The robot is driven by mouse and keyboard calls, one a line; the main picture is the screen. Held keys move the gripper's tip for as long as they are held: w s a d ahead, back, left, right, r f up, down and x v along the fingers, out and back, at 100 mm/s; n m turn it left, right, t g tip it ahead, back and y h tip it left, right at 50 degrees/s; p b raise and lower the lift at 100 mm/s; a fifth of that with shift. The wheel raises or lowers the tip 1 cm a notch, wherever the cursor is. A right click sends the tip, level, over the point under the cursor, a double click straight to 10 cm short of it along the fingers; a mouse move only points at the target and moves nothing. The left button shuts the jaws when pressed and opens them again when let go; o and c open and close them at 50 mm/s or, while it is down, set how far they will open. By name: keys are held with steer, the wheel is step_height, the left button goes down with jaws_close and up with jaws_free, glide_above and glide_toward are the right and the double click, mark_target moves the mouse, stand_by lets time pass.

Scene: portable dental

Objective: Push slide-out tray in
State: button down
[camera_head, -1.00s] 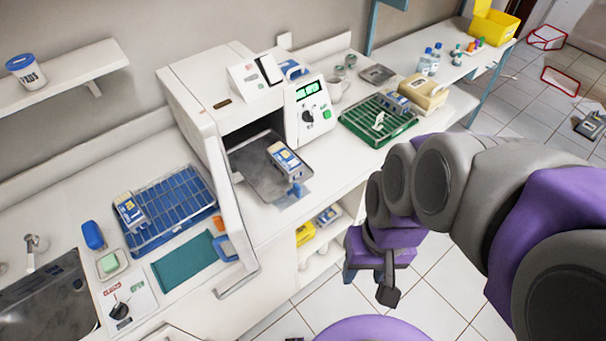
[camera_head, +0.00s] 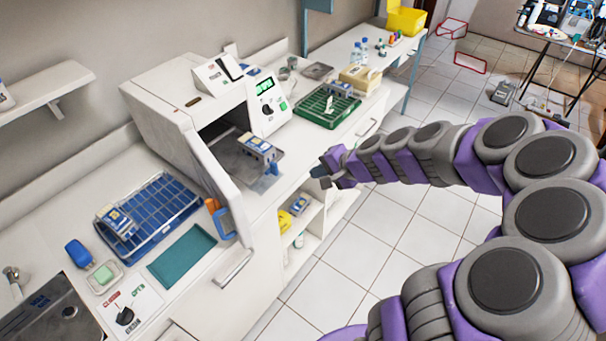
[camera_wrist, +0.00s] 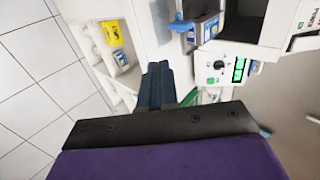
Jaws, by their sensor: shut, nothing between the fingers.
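The slide-out tray (camera_head: 228,165) is a grey metal sheet that sticks partly out of the open white box-shaped machine (camera_head: 165,112). A blue-and-white package (camera_head: 258,149) stands on the tray near its outer end. A blue tab (camera_head: 272,168) shows at the tray's front; it also shows in the wrist view (camera_wrist: 181,26). My gripper (camera_head: 322,172) is to the right of the tray's front, apart from it, past the counter edge. In the wrist view my gripper's dark blue fingers (camera_wrist: 158,70) are together, with nothing held.
The machine's white door (camera_head: 212,165) stands open on the tray's left. A control panel (camera_head: 266,104) is on its right. A green rack (camera_head: 327,106) and a blue wire basket (camera_head: 150,217) sit on the counter. Open shelves (camera_head: 300,215) lie below.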

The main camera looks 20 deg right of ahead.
mark_target(236, 150)
steer(key=shift+w+a+f+b, duration=0.5)
steer(key=shift+w+a+f, duration=0.5)
steer(key=shift+w+a, duration=0.35)
steer(key=shift+w+a+f+b, duration=0.55)
steer(key=shift+w+a+f, duration=0.55)
steer(key=shift+w, duration=0.45)
steer(key=shift+w+a+f+b, duration=0.5)
steer(key=shift+w+a+f, duration=0.45)
steer(key=shift+w+a, duration=0.4)
steer(key=shift+w+d, duration=0.2)
steer(key=shift+d, duration=0.1)
steer(key=w+a+p, duration=0.1)
steer(key=w+a, duration=0.3)
steer(key=w, duration=0.1)
steer(key=w+a+p, duration=0.2)
steer(key=w+a, duration=0.2)
steer(key=w, duration=0.2)
steer(key=w+a+p, duration=0.1)
steer(key=w+a, duration=0.3)
steer(key=w, duration=0.1)
steer(key=shift+w+a+f, duration=0.1)
steer(key=shift+w, duration=0.05)
steer(key=shift+w+a+r+p, duration=0.2)
steer(key=shift+w+p, duration=0.1)
steer(key=shift+w, duration=0.1)
steer(key=shift+r, duration=0.1)
